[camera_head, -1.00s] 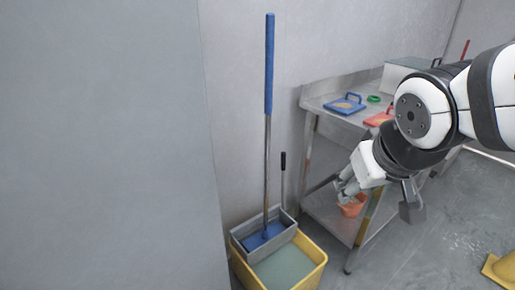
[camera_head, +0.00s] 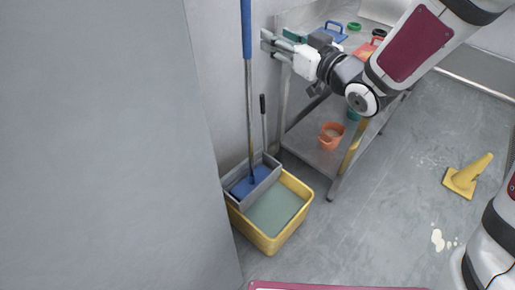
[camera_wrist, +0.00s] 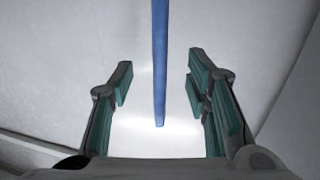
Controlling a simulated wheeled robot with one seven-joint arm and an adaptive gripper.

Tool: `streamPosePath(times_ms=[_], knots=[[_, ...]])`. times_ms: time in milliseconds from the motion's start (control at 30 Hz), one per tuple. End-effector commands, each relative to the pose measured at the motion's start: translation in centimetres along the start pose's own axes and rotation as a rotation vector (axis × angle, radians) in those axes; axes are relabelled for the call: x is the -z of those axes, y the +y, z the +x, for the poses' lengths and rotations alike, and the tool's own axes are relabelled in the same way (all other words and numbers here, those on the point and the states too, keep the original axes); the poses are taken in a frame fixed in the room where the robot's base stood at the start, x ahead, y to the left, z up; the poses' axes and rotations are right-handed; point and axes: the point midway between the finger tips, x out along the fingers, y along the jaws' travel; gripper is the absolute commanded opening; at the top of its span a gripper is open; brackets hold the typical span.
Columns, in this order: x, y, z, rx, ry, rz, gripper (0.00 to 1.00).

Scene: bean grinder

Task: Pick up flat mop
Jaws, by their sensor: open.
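The flat mop stands upright with its blue-gripped handle (camera_head: 246,30), its metal shaft (camera_head: 251,110) and its blue head (camera_head: 250,180) in the grey wringer of a yellow bucket (camera_head: 262,238). My gripper (camera_head: 268,44) is open, just right of the mop handle in the head view, pointing toward it. In the wrist view the blue handle (camera_wrist: 160,70) lies between the two open fingers (camera_wrist: 160,85), apart from both. Its end shows near the middle. The mop head is not in the wrist view.
A metal table (camera_head: 318,150) with a lower shelf stands right of the bucket, below my arm. It holds blue and red lidded items and an orange pot (camera_head: 331,135). A grey wall panel (camera_head: 100,150) is close on the left. A yellow cone (camera_head: 467,177) stands on open floor at right.

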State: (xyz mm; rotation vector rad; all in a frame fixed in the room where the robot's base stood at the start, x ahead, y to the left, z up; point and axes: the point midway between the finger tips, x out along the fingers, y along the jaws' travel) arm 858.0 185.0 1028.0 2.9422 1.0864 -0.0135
Motion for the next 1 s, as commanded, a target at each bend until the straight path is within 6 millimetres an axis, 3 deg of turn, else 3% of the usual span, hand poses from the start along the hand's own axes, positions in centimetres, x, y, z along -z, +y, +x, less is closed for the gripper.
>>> streamPosePath(times_ms=[167, 400, 733, 1000], knots=[[0.1, -0.2, 2.0, 0.009, 0.011, 0.003, 0.44], [0.1, -0.2, 6.5, 0.008, 0.011, 0.002, 0.44], [0.2, -0.2, 9.2, 0.007, 0.01, 0.002, 0.44], [0.2, -0.3, 12.9, 0.007, 0.011, 0.001, 0.44]])
